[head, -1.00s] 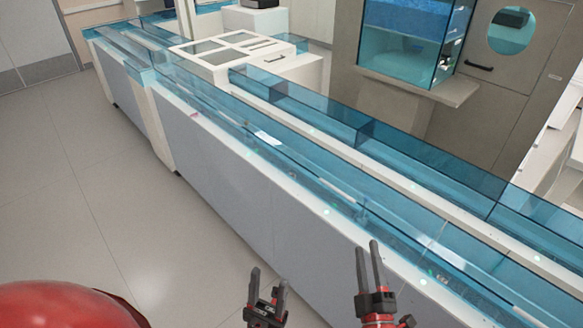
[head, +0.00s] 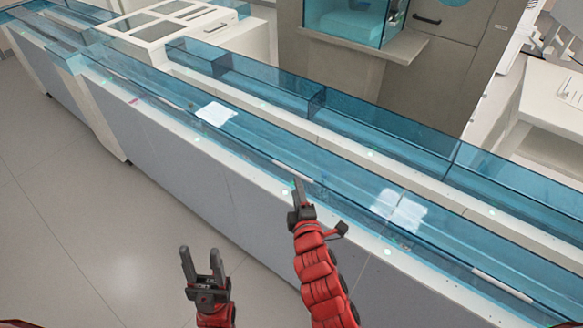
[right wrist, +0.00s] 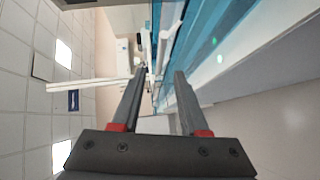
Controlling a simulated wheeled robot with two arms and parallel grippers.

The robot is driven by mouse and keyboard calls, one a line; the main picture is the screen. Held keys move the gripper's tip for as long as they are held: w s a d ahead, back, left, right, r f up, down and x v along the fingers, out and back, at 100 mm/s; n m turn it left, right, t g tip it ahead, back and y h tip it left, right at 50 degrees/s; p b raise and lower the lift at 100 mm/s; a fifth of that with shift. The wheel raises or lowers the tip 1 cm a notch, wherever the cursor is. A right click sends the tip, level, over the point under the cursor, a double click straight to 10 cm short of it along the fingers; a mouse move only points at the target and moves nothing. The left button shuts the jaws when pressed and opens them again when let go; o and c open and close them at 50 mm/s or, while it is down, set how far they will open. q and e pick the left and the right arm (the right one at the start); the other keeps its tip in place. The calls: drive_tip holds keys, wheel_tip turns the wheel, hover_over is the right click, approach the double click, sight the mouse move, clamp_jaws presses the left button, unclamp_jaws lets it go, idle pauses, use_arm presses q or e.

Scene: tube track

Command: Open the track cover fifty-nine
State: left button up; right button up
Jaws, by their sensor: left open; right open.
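A long track with clear blue covers (head: 345,182) runs diagonally along the white counter in the head view. No number is readable, so I cannot tell which cover is fifty-nine. A thin white bar (head: 293,172) lies along the near cover, just beyond my right gripper (head: 298,185). That gripper is over the counter's near edge, empty; whether it touches the cover is unclear. In the right wrist view its fingers (right wrist: 160,72) are apart with nothing between them, and the blue track is at upper right. My left gripper (head: 200,252) is open and empty over the floor, in front of the counter.
A second row of blue covers (head: 390,120) runs behind the near one. A white cabinet with framed panels (head: 165,25) stands at upper left, a blue glass tank (head: 350,20) at the back. A white desk (head: 550,110) is at right. The floor (head: 60,200) at left is clear.

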sight(292, 171)
drive_tip(key=p+x, duration=0.1)
drive_tip(key=x, duration=0.7)
drive_tip(key=shift+w, duration=0.35)
drive_tip(key=shift+f, duration=0.1)
clamp_jaws()
idle(0.9)
